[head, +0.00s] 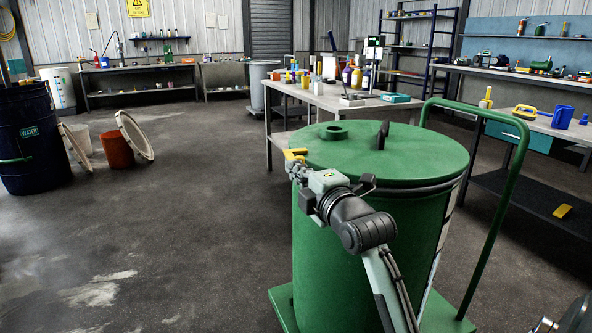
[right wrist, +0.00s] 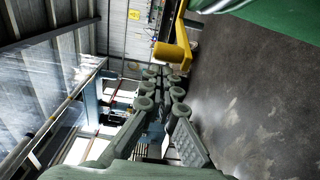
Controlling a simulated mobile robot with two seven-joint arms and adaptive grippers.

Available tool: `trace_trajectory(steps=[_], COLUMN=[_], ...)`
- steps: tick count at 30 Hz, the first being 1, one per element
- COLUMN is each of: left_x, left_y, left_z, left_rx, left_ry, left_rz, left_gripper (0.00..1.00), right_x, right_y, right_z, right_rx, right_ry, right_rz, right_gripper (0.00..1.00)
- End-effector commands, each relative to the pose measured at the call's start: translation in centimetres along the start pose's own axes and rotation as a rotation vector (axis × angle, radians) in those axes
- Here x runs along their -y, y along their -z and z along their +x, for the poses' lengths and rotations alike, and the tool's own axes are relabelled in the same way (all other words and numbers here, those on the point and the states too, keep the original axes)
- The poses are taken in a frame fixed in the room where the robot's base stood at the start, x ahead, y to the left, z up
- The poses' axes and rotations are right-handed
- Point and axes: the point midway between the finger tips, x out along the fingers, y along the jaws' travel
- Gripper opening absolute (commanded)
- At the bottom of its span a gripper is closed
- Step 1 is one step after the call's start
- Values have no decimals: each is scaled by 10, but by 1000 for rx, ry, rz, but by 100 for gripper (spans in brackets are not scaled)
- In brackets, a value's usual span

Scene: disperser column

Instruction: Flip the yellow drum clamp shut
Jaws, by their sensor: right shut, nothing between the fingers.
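The green drum (head: 350,235) stands upright on a green trolley, with its lid (head: 350,151) on. The yellow drum clamp (head: 295,154) sticks out from the left side of the lid rim. In the right wrist view the clamp (right wrist: 176,50) is a yellow lever with a thick rounded end, standing out from the green drum's edge. My right gripper (head: 294,167) is just below the clamp at the drum's left rim. In the right wrist view my right gripper (right wrist: 165,73) is shut and empty, its tips close to the lever's end. I cannot tell whether they touch. My left gripper is not in view.
The trolley's tall green handle (head: 512,180) rises right of the drum. A workbench (head: 325,98) with bottles stands close behind. The floor between is clear.

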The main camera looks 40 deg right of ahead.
Motion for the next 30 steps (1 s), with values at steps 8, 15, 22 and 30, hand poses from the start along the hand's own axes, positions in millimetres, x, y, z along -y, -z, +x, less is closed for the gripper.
trace_trajectory(steps=[8, 15, 22, 30], left_x=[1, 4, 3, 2], left_y=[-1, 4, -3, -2], left_z=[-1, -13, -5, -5], left_rx=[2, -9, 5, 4], left_ry=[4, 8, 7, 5], left_rz=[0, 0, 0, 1], left_gripper=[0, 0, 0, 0], right_x=[3, 1, 0, -1], right_y=[-14, -31, -37, -37], right_z=[-3, -7, -8, -7], right_rx=[-64, -108, -108, -107], right_ry=[1, 5, 1, 0], right_rz=[-13, -6, -1, -1], right_gripper=[0, 0, 0, 0])
